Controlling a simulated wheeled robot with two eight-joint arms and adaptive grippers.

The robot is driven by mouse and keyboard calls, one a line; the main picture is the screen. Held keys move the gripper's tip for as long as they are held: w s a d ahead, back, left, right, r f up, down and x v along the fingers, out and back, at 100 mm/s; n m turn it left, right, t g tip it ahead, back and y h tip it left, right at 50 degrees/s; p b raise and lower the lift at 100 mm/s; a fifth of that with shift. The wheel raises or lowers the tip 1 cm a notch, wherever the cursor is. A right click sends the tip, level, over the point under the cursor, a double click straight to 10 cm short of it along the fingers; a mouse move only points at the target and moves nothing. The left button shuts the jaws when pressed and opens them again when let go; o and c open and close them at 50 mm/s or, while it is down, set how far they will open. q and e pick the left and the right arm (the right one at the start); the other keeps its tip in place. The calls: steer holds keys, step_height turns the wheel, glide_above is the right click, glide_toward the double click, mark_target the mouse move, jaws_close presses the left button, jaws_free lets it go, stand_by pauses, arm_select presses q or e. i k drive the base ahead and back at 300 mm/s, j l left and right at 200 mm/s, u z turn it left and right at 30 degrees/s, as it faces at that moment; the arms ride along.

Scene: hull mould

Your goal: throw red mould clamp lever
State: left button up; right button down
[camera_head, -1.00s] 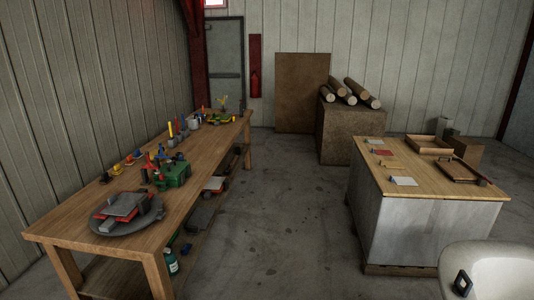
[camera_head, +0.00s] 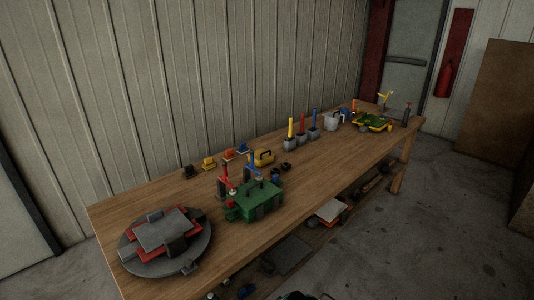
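A green mould block (camera_head: 256,202) sits on the long wooden workbench (camera_head: 150,207). A red upright clamp lever (camera_head: 225,180) stands at its left end, with more red parts low at the block's left side. A blue upright lever (camera_head: 251,166) stands behind the block. The levers are small, so their exact joints cannot be told. Neither of my grippers can be made out in this view.
A round grey plate (camera_head: 135,258) with grey and red parts lies at the bench's near left. Open floor (camera_head: 440,220) lies to the right.

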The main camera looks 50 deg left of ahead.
mark_target(225, 179)
steer(key=i+u, duration=0.15)
steer(key=i, duration=0.4)
steer(key=i+u, duration=0.1)
steer(key=i, duration=0.45)
steer(key=i+l+u, duration=0.15)
steer(key=i, duration=0.45)
steer(key=i+l+u, duration=0.15)
steer(key=i, duration=0.4)
steer(key=u, duration=0.5)
steer(key=i+u, duration=0.1)
steer(key=u, duration=0.85)
steer(key=l+u, duration=0.15)
steer(key=u, duration=0.3)
steer(key=i+l+u, duration=0.1)
steer(key=u, duration=1.55)
